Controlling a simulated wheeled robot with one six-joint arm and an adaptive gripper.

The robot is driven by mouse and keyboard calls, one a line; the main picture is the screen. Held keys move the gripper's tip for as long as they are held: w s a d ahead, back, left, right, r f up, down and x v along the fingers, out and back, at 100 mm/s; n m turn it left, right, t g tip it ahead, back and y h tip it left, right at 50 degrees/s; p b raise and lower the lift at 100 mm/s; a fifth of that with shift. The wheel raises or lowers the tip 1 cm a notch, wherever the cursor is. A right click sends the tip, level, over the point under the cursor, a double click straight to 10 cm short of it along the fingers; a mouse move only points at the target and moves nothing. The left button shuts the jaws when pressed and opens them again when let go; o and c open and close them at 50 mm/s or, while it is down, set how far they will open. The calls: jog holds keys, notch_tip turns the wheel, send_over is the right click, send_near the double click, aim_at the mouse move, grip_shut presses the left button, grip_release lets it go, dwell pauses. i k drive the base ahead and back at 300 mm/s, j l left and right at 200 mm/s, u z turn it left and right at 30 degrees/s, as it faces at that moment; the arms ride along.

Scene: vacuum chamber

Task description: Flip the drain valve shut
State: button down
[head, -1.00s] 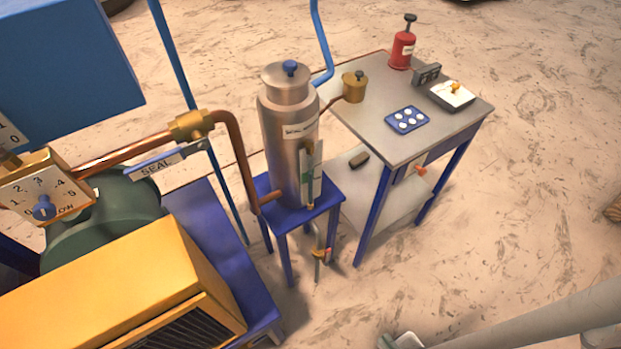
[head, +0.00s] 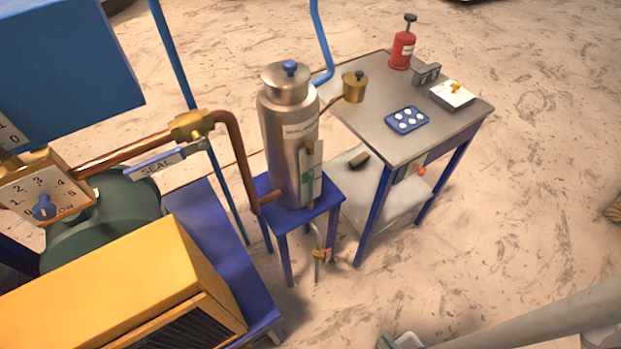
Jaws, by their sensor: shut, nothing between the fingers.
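A small brass valve with a reddish lever (head: 320,254) is on the thin pipe under the steel cylinder (head: 286,140), in front of the blue stand. It looks like the drain valve. It is too small to tell whether its lever is open or shut. A thin outlet pipe (head: 317,272) runs down below it toward the floor.
The cylinder stands on a blue stand (head: 272,203). To its right is a grey-topped table (head: 375,122) with a red bottle (head: 401,50) and small items. A yellow machine (head: 120,285) and copper pipe (head: 233,150) are at left. Floor in front of the table is clear.

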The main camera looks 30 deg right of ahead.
aim_at(327, 254)
jog(key=k+j+z, duration=0.25)
jog(key=j, duration=0.2)
jog(key=j+z, duration=0.2)
jog(key=j, duration=0.2)
jog(key=k+j+z, duration=0.25)
jog(key=j, duration=0.15)
jog(key=k+j+z, duration=0.2)
jog(key=i+j+z, duration=0.2)
jog(key=i+j, duration=0.4)
jog(key=j, duration=0.15)
